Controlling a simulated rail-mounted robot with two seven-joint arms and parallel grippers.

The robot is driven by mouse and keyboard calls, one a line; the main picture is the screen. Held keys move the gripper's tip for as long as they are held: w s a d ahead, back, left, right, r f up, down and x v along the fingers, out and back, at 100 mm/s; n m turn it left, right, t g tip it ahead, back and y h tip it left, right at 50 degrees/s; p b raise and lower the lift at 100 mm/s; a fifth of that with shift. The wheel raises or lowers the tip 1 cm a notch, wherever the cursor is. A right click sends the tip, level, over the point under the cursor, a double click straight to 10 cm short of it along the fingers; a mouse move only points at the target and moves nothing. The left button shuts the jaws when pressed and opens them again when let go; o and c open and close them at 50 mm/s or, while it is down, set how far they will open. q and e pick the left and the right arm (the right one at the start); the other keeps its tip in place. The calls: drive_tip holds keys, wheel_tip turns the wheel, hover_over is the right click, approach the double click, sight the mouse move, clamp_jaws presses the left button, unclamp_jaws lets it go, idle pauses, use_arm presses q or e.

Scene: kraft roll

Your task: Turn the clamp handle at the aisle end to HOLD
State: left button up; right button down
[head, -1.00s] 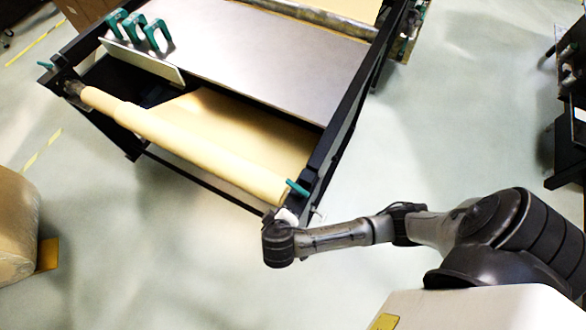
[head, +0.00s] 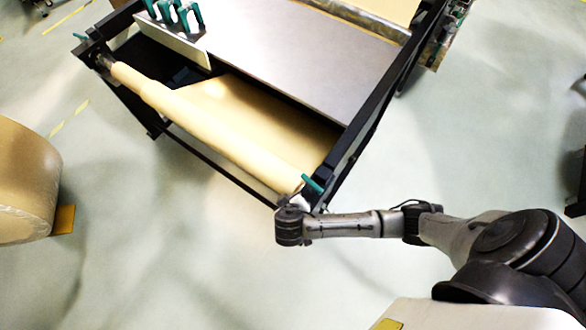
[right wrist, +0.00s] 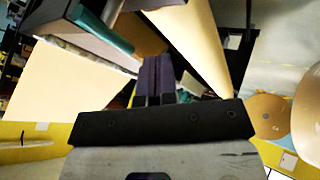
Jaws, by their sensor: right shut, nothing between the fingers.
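A teal clamp handle (head: 313,184) sits on the near right end of the black frame, beside the end of the kraft roll (head: 210,125). A second teal handle (head: 80,37) is at the roll's far left end. My right arm reaches in from the right, with its wrist just below the near handle; its fingers are mostly hidden in the head view. In the right wrist view my right gripper (right wrist: 154,75) is shut and empty. The teal handle (right wrist: 101,30) lies just up and left of the fingertips, seemingly apart from them. My left gripper is not in view.
A grey table top (head: 300,55) spans the frame, with several teal clamps (head: 180,12) standing at its left. A large brown roll (head: 25,180) stands on the floor at left. The floor around the near corner is clear.

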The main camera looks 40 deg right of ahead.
drive_tip(key=x, duration=0.5)
drive_tip(key=shift+r, duration=0.1)
drive_tip(key=d, duration=0.1)
drive_tip(key=d+r+p, duration=0.1)
drive_tip(key=d, duration=0.1)
drive_tip(key=shift+d, duration=0.4)
drive_tip(key=shift+w+m+g+h+p, duration=0.2)
drive_tip(key=shift+m+g+h+p, duration=0.1)
drive_tip(key=shift+m+p, duration=0.25)
